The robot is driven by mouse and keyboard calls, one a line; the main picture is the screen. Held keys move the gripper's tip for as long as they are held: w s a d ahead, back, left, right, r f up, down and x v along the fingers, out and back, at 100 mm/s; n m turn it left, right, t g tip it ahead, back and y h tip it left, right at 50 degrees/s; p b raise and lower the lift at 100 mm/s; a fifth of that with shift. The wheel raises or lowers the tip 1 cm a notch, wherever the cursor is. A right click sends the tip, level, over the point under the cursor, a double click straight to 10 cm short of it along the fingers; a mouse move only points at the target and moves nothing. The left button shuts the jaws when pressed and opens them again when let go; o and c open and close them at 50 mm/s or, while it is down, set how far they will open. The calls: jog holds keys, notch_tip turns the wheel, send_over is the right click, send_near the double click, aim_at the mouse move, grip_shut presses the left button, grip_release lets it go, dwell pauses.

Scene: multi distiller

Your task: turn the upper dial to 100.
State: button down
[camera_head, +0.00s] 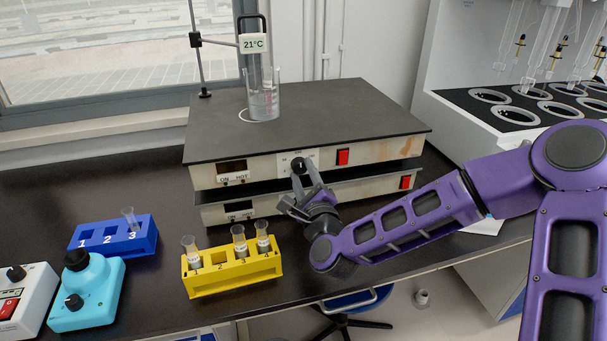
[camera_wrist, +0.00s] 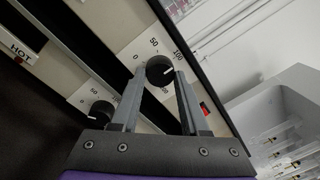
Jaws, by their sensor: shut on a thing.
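The upper dial (camera_head: 298,164) is a black knob on the front panel of the upper hotplate (camera_head: 240,172). In the wrist view the upper dial (camera_wrist: 159,68) sits between the two grey fingers of my gripper (camera_wrist: 160,78), which is shut on it. A scale around it reads 0, 50 and 100, with a further number partly hidden. A small pale mark shows on the knob's lower right; its exact reading is unclear. My gripper (camera_head: 305,172) reaches up to the panel in the head view. A lower dial (camera_wrist: 101,110) shows below left in the wrist view.
A lower hotplate (camera_head: 280,198) sits directly under the upper one. A beaker (camera_head: 264,103) and a 21°C display (camera_head: 253,43) stand above. A red switch (camera_head: 343,157) is right of the dial. A yellow rack (camera_head: 230,278) with tubes stands in front, left of my gripper.

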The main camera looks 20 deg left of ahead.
jog(key=shift+r, duration=0.15)
dwell(0.3)
jog(key=shift+c, duration=2)
grip_release()
